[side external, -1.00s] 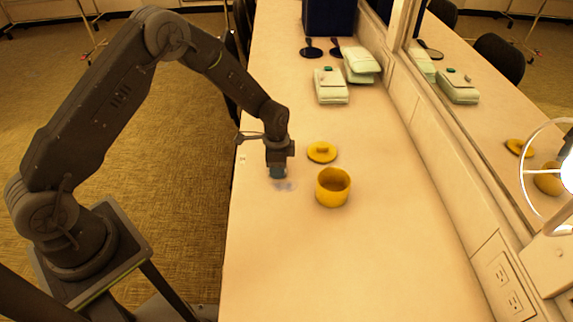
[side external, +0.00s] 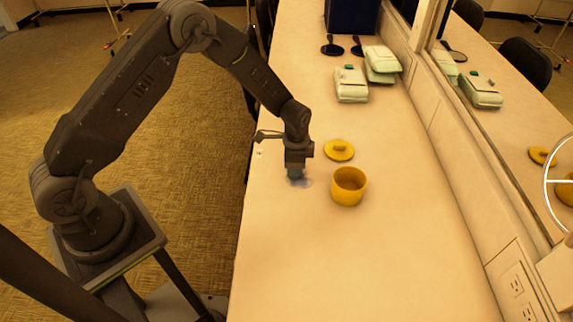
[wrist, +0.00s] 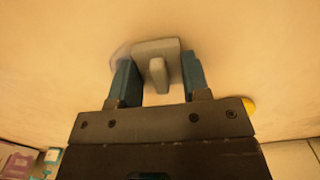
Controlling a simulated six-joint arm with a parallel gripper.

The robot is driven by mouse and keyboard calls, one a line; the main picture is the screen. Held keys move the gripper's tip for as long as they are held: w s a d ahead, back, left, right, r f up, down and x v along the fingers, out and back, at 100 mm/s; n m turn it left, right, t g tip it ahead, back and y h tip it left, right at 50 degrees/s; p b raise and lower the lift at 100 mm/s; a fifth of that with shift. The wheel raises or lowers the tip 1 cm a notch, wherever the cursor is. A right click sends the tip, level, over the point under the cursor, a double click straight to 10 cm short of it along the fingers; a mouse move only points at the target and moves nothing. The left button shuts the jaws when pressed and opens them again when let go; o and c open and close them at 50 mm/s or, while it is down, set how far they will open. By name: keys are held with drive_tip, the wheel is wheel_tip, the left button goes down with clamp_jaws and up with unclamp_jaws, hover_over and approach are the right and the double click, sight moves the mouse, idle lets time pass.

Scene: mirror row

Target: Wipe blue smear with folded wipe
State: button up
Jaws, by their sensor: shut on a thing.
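My gripper (side external: 296,173) points down at the near left part of the counter, its fingertips close to the surface. In the wrist view its two teal fingers (wrist: 158,82) are closed on the raised ridge of a pale grey folded wipe (wrist: 157,49). The wipe's flat part lies low at the counter; I cannot tell how firmly it touches. The faint blue smear (side external: 305,183) shows just right of and in front of the fingertips. In the wrist view part of the smear (wrist: 121,53) shows at the wipe's left edge; the rest may be hidden under the wipe.
An open yellow pot (side external: 349,188) stands right of my gripper, with its yellow lid (side external: 339,150) behind it. Pale green packs (side external: 351,85), dark hand mirrors (side external: 332,45) and a dark blue box (side external: 352,14) are farther back. A wall mirror (side external: 500,110) runs along the right. The front counter is clear.

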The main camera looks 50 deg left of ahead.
sight(318, 182)
drive_tip(key=shift+w+d, duration=2.15)
drive_tip(key=shift+d, duration=0.05)
drive_tip(key=shift+s+d, duration=0.55)
drive_tip(key=shift+s, duration=0.1)
drive_tip(key=shift+s+a, duration=3.45)
drive_tip(key=shift+a, duration=0.1)
drive_tip(key=shift+s+d, duration=0.4)
drive_tip(key=shift+s, duration=0.15)
drive_tip(key=shift+d, duration=0.3)
drive_tip(key=shift+w+d, duration=3.45)
drive_tip(key=shift+w, duration=0.1)
wheel_tip(318, 182, up, 8)
drive_tip(key=shift+r, duration=0.1)
